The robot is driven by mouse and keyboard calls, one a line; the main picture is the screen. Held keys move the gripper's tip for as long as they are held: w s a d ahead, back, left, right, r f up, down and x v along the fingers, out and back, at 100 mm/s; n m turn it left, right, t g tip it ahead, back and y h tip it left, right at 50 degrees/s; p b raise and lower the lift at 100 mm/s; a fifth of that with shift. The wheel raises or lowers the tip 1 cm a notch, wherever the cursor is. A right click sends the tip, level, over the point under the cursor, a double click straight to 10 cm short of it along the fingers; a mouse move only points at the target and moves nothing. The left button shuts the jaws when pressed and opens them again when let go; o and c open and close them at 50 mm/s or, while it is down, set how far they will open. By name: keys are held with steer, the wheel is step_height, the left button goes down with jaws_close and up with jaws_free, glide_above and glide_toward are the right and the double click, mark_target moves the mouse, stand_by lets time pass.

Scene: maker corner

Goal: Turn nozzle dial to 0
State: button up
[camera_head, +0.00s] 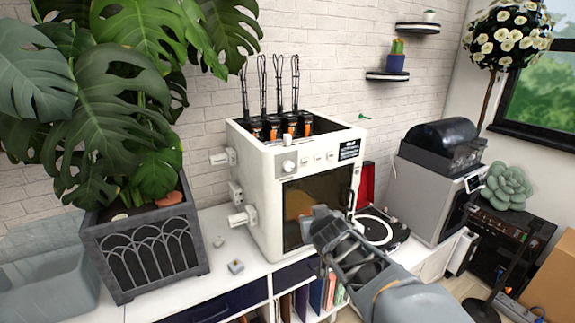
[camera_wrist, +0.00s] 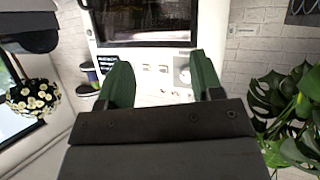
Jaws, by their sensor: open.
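A white box-shaped machine (camera_head: 258,205) with a dark glass door stands on the white counter. A round white dial (camera_head: 289,166) sits at the left of its front panel, above the door. Smaller controls (camera_head: 318,157) lie in a row to its right. My gripper (camera_head: 322,217) is in front of the door's lower part, below and right of the dial. In the wrist view, which is upside down, my gripper (camera_wrist: 162,75) is open with dark green fingers and nothing between them. The round dial (camera_wrist: 184,74) shows near the right finger there. I cannot read its setting.
A large leafy plant in a grey planter (camera_head: 150,250) stands left of the machine. A turntable (camera_head: 378,228) and a grey machine (camera_head: 425,190) stand to its right. Small loose items (camera_head: 235,267) lie on the counter. Several orange-and-black cartridges (camera_head: 290,127) stand in the machine's top.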

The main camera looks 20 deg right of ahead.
mark_target(290, 168)
steer(key=w+d+r+n+t+y+p, duration=0.2)
steer(key=w+r+n+t+y, duration=0.2)
steer(key=r+t+y, duration=0.25)
steer(key=shift+g+h, duration=0.25)
steer(key=shift+g, duration=0.2)
steer(key=w, duration=0.4)
steer(key=w+a+p, duration=0.1)
steer(key=w, duration=0.7)
steer(key=shift+w+a+p, duration=0.3)
steer(key=shift+w+a, duration=0.1)
steer(key=c, duration=0.9)
